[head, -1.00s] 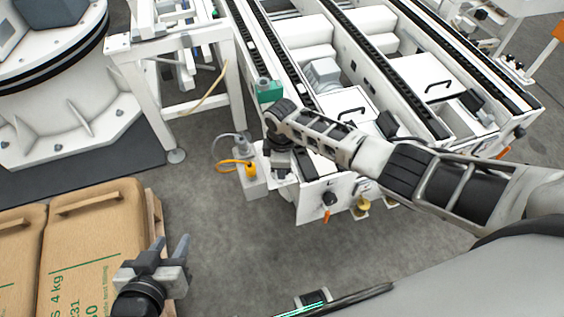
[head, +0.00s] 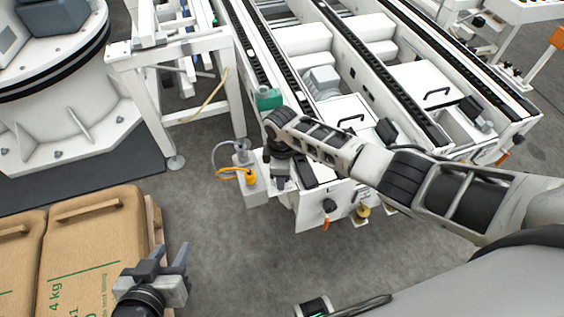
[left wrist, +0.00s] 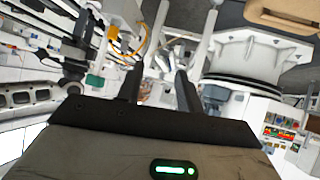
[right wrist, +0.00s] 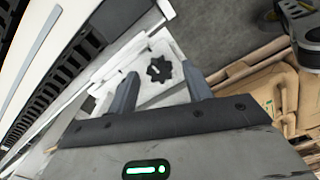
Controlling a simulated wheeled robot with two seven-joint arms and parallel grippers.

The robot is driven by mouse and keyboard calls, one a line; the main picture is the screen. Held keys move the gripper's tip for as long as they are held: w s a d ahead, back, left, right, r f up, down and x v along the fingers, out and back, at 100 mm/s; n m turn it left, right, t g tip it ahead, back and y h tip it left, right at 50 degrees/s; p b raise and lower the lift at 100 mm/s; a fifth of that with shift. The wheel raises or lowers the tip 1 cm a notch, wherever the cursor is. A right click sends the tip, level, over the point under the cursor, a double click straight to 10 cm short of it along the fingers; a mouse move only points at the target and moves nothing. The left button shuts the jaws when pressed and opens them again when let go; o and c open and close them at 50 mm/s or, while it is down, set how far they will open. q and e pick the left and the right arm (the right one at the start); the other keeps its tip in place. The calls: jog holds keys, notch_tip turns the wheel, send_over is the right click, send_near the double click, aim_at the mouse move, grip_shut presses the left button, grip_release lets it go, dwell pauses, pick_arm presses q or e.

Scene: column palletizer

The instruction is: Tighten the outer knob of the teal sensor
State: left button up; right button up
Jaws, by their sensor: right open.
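The teal sensor (head: 268,98) sits at the side of the conveyor frame, just behind my right wrist in the head view. A small teal part (left wrist: 94,80) also shows in the left wrist view. In the right wrist view a black lobed knob (right wrist: 158,70) on a white plate lies between and beyond the open fingers of my right gripper (right wrist: 160,85); no contact is visible. In the head view my right gripper (head: 281,184) points down by the conveyor corner, the knob hidden there. My left gripper (head: 171,260) is open and empty beside the cardboard-coloured bags.
A black knob (head: 329,206) is on the conveyor's end plate. Brown bags (head: 95,240) lie at lower left. Grey floor (head: 225,265) is clear between them.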

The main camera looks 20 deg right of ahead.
notch_tip(320, 180, up, 16)
jog(key=p, duration=0.3)
jog(key=shift+f, duration=0.1)
dwell(0.3)
jog(key=s+a+f+m+t+y, duration=0.4)
jog(key=s+a+f+m, duration=0.15)
jog(key=s+f, duration=0.3)
jog(key=s+d+r+m+t+h, duration=0.1)
jog(key=s+d+r+m+t, duration=0.3)
jog(key=s, duration=0.5)
jog(key=d+m+t, duration=0.1)
jog(key=d+t, duration=0.1)
jog(key=shift+s+d, duration=0.3)
jog(key=shift+s, duration=0.1)
jog(key=shift+m, duration=0.25)
